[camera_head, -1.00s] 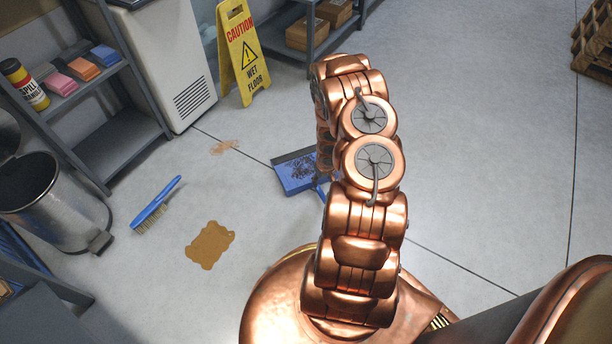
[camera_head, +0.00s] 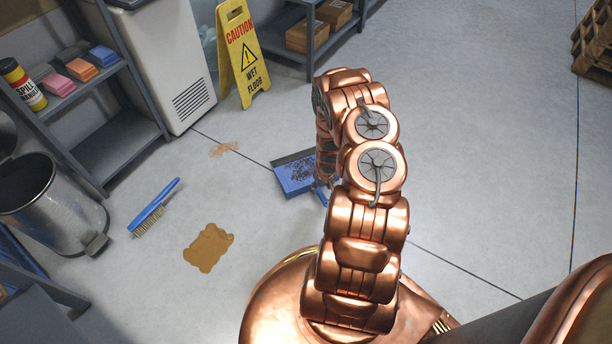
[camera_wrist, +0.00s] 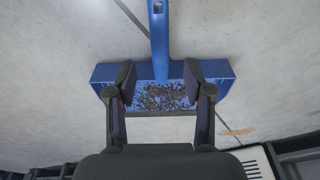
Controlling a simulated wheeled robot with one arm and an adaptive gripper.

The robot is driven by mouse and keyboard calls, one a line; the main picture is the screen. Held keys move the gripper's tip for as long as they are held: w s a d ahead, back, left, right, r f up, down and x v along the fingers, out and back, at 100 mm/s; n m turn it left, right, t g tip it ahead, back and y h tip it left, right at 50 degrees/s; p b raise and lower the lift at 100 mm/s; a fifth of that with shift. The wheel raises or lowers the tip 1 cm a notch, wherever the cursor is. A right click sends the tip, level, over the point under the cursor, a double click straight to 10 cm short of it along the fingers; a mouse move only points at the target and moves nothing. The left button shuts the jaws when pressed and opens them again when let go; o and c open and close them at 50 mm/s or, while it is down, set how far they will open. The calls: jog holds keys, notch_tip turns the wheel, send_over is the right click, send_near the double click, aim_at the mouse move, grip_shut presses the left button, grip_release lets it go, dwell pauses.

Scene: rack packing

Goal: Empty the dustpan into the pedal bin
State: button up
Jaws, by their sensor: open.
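The blue dustpan (camera_head: 293,177) lies on the floor with dark debris in its pan, partly hidden by my arm in the head view. In the wrist view the dustpan (camera_wrist: 105,73) shows its handle (camera_wrist: 159,45) pointing up the picture. My gripper (camera_wrist: 160,82) is open, its two fingers apart over the pan and debris, with nothing between them held. In the head view the gripper is mostly hidden behind my arm. The metal pedal bin (camera_head: 77,215) stands at the left, its dark mouth visible and its lid raised behind it.
A blue brush (camera_head: 155,208) and a brown spill (camera_head: 208,248) lie on the floor between bin and dustpan. A yellow wet-floor sign (camera_head: 243,60), a white cabinet (camera_head: 172,70) and a grey shelf (camera_head: 112,150) stand behind.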

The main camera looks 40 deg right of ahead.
aim_at(320, 193)
notch_tip(320, 193, down, 2)
jog(key=shift+w+a+f, duration=0.1)
jog(key=shift+w, duration=0.05)
jog(key=shift+w+d+f, duration=0.1)
jog(key=shift+f, duration=0.6)
jog(key=shift+w+d+f, duration=0.1)
jog(key=shift+f, duration=0.6)
grip_shut()
notch_tip(320, 193, up, 12)
jog(key=p, duration=1)
jog(key=shift+p, duration=0.3)
